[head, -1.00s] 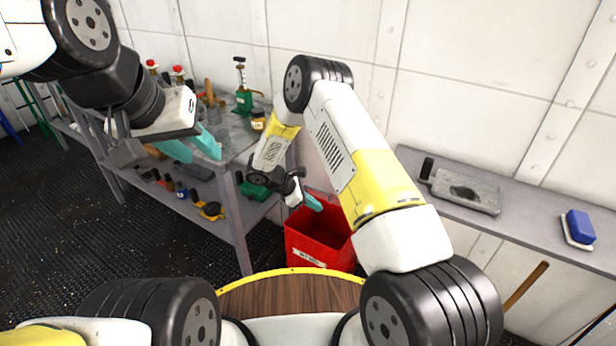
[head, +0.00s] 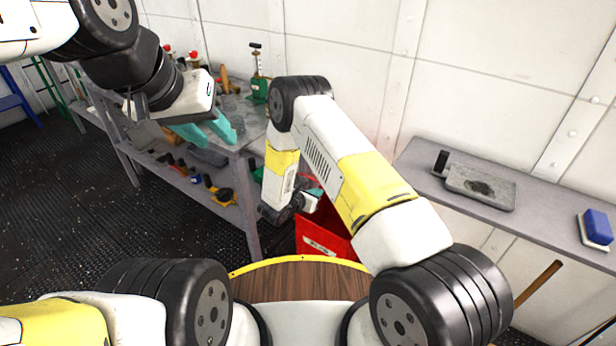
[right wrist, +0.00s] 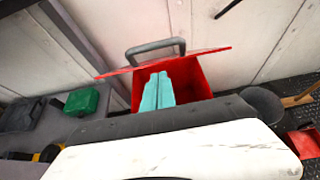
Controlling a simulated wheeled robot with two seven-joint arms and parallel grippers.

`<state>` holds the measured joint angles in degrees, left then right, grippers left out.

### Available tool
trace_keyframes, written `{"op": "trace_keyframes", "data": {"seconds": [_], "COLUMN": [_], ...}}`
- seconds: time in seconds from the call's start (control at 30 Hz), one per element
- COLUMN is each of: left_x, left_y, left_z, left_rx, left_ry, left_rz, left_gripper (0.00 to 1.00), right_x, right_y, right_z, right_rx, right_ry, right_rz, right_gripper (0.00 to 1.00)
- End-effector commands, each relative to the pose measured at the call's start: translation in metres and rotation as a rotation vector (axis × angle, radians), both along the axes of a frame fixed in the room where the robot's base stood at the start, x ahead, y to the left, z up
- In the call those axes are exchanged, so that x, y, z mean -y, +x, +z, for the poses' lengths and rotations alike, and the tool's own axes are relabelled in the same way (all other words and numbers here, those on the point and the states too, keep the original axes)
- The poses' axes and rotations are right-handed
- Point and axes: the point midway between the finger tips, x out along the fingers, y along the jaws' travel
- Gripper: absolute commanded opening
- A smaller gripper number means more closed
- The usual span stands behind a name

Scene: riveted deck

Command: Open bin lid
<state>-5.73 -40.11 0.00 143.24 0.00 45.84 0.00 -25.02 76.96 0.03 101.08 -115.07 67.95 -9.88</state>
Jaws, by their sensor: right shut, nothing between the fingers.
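The red bin (head: 325,240) stands on the floor between the workbench and the right shelf, partly hidden by my right arm in the head view. Its dark red inside shows. In the right wrist view the bin (right wrist: 195,82) has its red lid (right wrist: 215,53) raised and seen almost edge-on, with a grey handle (right wrist: 155,47) on it. My right gripper (head: 315,192) is at the bin's mouth; its teal fingers (right wrist: 158,92) are together and empty, below the lid's edge. Whether they touch the lid is unclear. My left gripper (head: 208,133) is open and empty near the workbench.
A grey workbench (head: 240,135) with tools, bottles and a lower shelf stands at left. A grey wall shelf (head: 545,222) at right carries a flat metal block (head: 480,187) and a blue brush (head: 596,227). A wooden handle (head: 535,288) leans below it.

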Motion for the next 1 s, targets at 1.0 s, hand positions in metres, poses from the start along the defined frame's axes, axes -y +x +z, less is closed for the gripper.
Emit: {"op": "trace_keyframes", "data": {"seconds": [1.0], "left_x": [0.000], "left_y": [0.000], "left_z": [0.000], "left_rx": [0.000], "left_ry": [0.000], "left_rz": [0.000], "left_gripper": [0.36], "right_x": [0.033], "right_y": [0.045], "right_z": [0.025], "right_rx": [-0.032], "right_ry": [0.029], "right_rz": [-0.004], "right_gripper": [0.00]}}
